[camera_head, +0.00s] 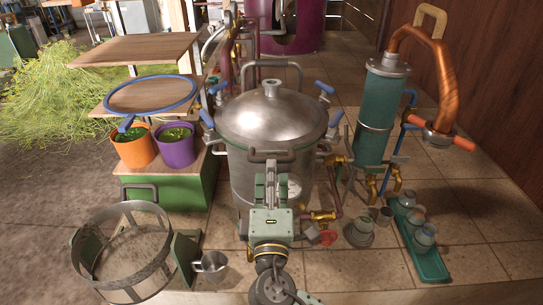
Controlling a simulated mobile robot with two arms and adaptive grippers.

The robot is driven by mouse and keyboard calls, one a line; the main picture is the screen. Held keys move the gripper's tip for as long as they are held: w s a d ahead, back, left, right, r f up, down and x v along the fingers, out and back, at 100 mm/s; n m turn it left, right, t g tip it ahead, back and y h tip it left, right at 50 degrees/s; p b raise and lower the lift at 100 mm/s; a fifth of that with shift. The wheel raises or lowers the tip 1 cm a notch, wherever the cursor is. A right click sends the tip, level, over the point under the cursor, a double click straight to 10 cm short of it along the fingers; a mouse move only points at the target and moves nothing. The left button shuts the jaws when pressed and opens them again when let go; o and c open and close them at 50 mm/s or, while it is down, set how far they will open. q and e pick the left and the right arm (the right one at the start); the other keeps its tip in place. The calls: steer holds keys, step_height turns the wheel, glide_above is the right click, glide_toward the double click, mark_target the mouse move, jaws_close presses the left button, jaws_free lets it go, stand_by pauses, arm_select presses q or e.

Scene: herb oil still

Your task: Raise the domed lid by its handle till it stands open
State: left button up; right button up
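The domed lid (272,115) is a shiny metal dome, lying down flat on the large steel still pot (240,172). Blue-knobbed clamps (325,89) stand at the sides of the lid. My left gripper is not in view.
A copper pipe (451,75) tops the green condenser (374,120) at the right. Brass valves, cups and a green tray (432,266) stand at the front right. Orange (133,150) and purple (178,151) pots stand left of the still.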

steer(key=w, duration=0.1)
steer(key=w+p, duration=0.1)
steer(key=w, duration=0.1)
steer(key=w+r, duration=0.1)
steer(key=w, duration=0.1)
steer(key=shift+w, duration=0.2)
jaws_close()
steer(key=shift+f, duration=0.1)
